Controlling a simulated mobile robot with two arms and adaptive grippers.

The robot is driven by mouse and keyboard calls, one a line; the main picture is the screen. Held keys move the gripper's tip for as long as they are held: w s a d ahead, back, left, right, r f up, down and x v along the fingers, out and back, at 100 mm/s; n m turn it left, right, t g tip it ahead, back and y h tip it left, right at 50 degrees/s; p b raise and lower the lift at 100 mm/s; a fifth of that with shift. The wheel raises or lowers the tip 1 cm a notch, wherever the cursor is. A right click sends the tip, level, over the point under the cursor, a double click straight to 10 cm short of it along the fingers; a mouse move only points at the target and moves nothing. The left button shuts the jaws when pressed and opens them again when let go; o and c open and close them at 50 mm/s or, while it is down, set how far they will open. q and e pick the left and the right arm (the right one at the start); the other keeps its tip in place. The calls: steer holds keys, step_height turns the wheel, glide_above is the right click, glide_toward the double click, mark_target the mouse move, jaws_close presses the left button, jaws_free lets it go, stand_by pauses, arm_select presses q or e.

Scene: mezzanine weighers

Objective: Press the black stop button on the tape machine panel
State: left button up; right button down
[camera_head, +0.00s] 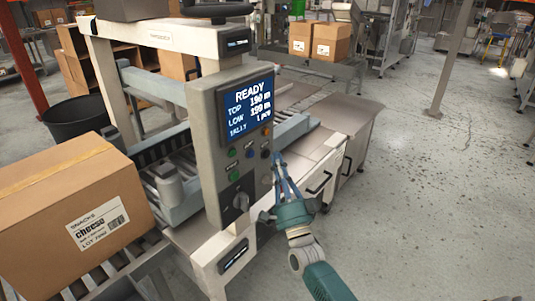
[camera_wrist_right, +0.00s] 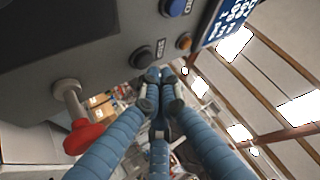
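The tape machine panel (camera_head: 224,122) is a grey box with a lit screen reading READY. The black stop button (camera_head: 265,153) sits low on its right side, right of a blue button (camera_head: 250,153). In the right wrist view, the black button (camera_wrist_right: 140,57) stands out from the grey face. My right gripper (camera_head: 277,158) is beside the panel's right edge, its blue fingers drawn together and empty. In the right wrist view, its fingertips (camera_wrist_right: 157,77) appear close to the black button; I cannot tell whether they touch it. My left gripper is not in view.
An amber button (camera_wrist_right: 183,41) and a red-tipped lever (camera_wrist_right: 83,135) are near the fingers. Green buttons (camera_head: 232,153) and a dark knob (camera_head: 241,201) are also on the panel. A cheese carton (camera_head: 65,210) rests on rollers at left. Open floor (camera_head: 430,190) lies at right.

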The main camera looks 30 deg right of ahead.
steer(key=shift+s, duration=0.15)
steer(key=s, duration=0.1)
steer(key=s+d+p, duration=0.1)
steer(key=s, duration=0.1)
steer(key=s+d, duration=0.1)
steer(key=shift+s+p, duration=0.3)
stand_by(1.0)
